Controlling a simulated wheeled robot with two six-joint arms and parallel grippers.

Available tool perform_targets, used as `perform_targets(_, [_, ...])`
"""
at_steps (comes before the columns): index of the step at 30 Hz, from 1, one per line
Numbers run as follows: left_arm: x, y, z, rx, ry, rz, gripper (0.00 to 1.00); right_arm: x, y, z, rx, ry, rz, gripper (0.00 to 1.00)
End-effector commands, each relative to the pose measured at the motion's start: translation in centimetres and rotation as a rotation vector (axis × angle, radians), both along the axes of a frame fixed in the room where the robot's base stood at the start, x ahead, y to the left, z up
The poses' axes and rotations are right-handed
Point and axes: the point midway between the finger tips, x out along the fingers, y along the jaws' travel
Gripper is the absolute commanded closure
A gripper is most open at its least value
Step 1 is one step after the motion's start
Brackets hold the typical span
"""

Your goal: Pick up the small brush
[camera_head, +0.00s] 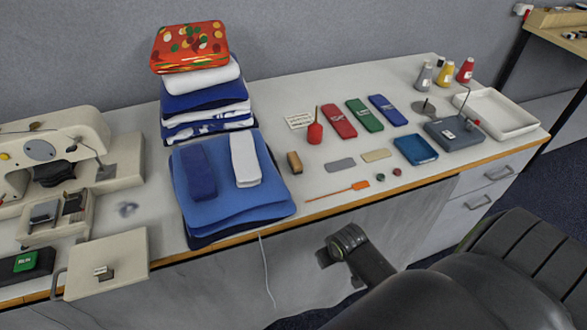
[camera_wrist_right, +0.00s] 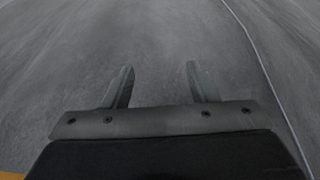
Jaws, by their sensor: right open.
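The small brush (camera_head: 338,191) looks like the thin orange piece with a flat orange end, lying near the front edge of the table. Its thin handle points left and toward the edge. My right arm comes in from the lower right in the head view, and its wrist end is in front of the table's front panel, below and apart from the brush. My right gripper (camera_wrist_right: 160,68) is open and empty in the right wrist view, facing a plain grey surface. The brush is not in that view. My left gripper is in neither view.
Left of the brush is a stack of blue cloths (camera_head: 235,199). A brown block (camera_head: 294,162), a grey flat piece (camera_head: 340,165) and a blue tray (camera_head: 415,149) lie behind it. A sewing machine (camera_head: 50,145) stands far left. A thin cable (camera_head: 267,275) hangs down the front.

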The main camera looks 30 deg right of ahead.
Motion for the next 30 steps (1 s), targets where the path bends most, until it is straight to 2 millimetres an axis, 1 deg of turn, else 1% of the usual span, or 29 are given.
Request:
perform_targets(1, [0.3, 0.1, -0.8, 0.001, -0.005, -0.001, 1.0, 0.6, 0.3, 1.5, 0.0, -0.017, 0.008, 0.47])
perform_targets(3, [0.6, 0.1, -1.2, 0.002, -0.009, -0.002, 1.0, 1.0, 0.6, 3.8, 0.0, -0.027, 0.017, 0.47])
perform_targets(5, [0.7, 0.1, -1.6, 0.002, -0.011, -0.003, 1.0, 1.2, 1.0, 5.6, 0.001, -0.036, 0.027, 0.47])
perform_targets(8, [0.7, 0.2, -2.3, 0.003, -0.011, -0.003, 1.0, 2.0, 1.5, 9.0, -0.001, -0.056, 0.042, 0.47])
perform_targets(9, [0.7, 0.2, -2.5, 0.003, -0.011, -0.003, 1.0, 2.9, 1.6, 10.5, -0.001, -0.065, 0.048, 0.47])
perform_targets(10, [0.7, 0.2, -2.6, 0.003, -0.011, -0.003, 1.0, 3.6, 1.5, 11.5, -0.001, -0.068, 0.047, 0.47])
perform_targets(17, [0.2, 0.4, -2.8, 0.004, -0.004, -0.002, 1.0, 9.1, 0.7, 17.1, 0.007, -0.08, 0.028, 0.47])
perform_targets(20, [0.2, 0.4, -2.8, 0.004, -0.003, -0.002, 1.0, 12.0, 0.0, 20.2, 0.009, -0.087, 0.005, 0.47])
perform_targets(21, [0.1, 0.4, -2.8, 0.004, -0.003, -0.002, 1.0, 13.1, -0.4, 21.5, 0.01, -0.09, -0.006, 0.47])
perform_targets(24, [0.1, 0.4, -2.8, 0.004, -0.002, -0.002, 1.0, 15.7, -1.2, 24.8, 0.017, -0.097, -0.04, 0.47])
perform_targets(27, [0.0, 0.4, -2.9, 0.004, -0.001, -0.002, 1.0, 17.5, -1.9, 27.6, 0.024, -0.105, -0.07, 0.47])
perform_targets(30, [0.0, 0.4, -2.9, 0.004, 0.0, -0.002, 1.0, 18.5, -2.3, 29.6, 0.03, -0.108, -0.092, 0.47])
